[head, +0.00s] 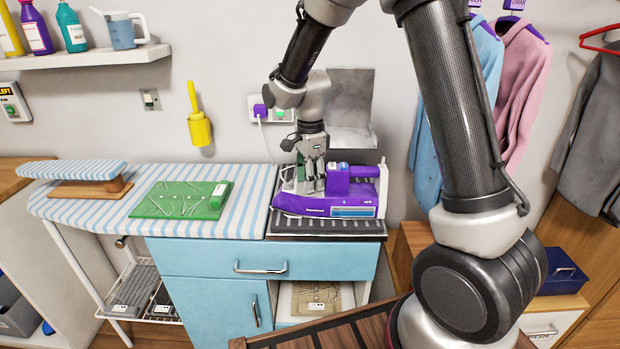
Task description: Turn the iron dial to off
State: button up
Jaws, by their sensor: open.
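A purple and grey iron (335,205) lies on a dark ribbed rest (325,228) at the right end of the striped ironing board. Its purple handle block (350,181) rises on the right. My gripper (313,183) points down over the left part of the iron, with its fingers close to the iron's top. From this view I cannot tell whether the fingers touch it. The dial cannot be made out; the gripper and the iron's body may hide it.
A green pad (172,199) lies on the striped board (110,217) to the left, beside a small sleeve board (75,171). A grey panel (352,110) stands behind the iron. A purple plug (261,110) sits in the wall socket. Clothes hang at the right.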

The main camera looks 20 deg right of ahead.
jog(key=shift+f, duration=0.1)
grip_shut()
